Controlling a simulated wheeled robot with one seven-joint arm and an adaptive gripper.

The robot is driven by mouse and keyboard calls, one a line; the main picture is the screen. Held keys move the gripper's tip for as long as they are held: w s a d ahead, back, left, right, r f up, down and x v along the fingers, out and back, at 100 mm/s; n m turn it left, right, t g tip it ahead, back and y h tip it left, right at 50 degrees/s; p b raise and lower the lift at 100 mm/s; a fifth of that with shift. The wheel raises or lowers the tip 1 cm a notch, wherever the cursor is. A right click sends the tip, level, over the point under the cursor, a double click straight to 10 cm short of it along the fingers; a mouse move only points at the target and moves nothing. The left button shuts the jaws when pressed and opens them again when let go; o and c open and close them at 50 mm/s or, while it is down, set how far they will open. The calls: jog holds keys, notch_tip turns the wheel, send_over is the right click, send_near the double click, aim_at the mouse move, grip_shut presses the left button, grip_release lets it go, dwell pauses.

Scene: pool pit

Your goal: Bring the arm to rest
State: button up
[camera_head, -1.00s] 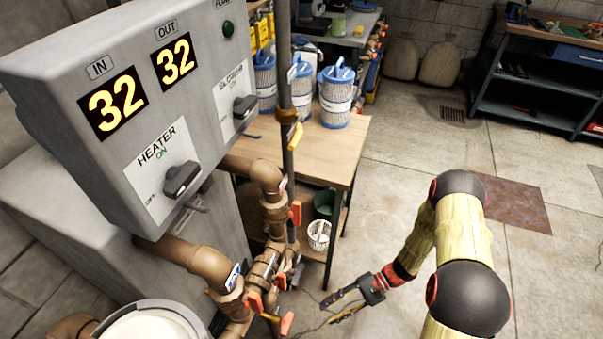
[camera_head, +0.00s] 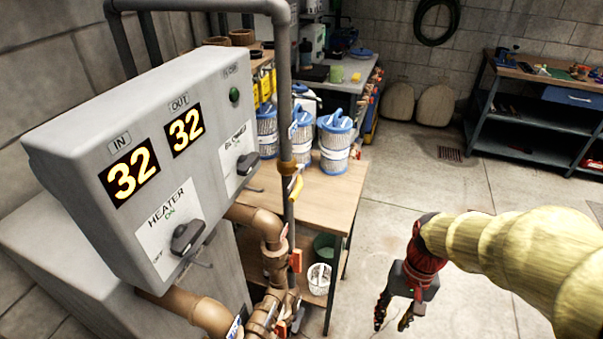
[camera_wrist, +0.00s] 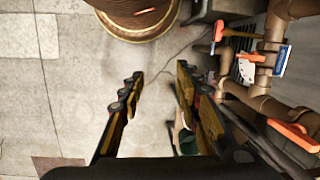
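My gripper (camera_head: 393,318) hangs at the lower right of the head view, fingers pointing down, in front of open floor and right of the wooden bench. In the wrist view my gripper (camera_wrist: 158,88) shows its two dark and yellow fingers apart, with nothing between them but floor. The gripper is open and empty. My arm reaches in from the right edge of the head view, in a pale yellow sleeve.
A grey heater box (camera_head: 150,150) and brown pipes (camera_head: 260,225) stand at left. The wooden bench (camera_head: 325,195) holds blue-lidded filter cartridges (camera_head: 335,140). A round vessel (camera_wrist: 138,25) and orange-handled valves (camera_wrist: 292,135) show in the wrist view. Floor (camera_head: 400,180) right of the bench is clear.

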jog(key=s+r+n+t+p, duration=0.1)
jog(key=r+t, duration=0.1)
jog(key=r, duration=0.5)
jog(key=s+a+r+t+h, duration=0.1)
jog(key=r+t, duration=0.1)
jog(key=r, duration=0.5)
jog(key=s+r+n+t+p, duration=0.1)
jog(key=s+r+t, duration=0.1)
jog(key=r, duration=0.4)
jog(key=shift+a+r+n+t+p, duration=0.3)
jog(key=shift+a+r+t+p, duration=0.1)
jog(key=shift+t, duration=0.2)
jog(key=shift+c, duration=0.6)
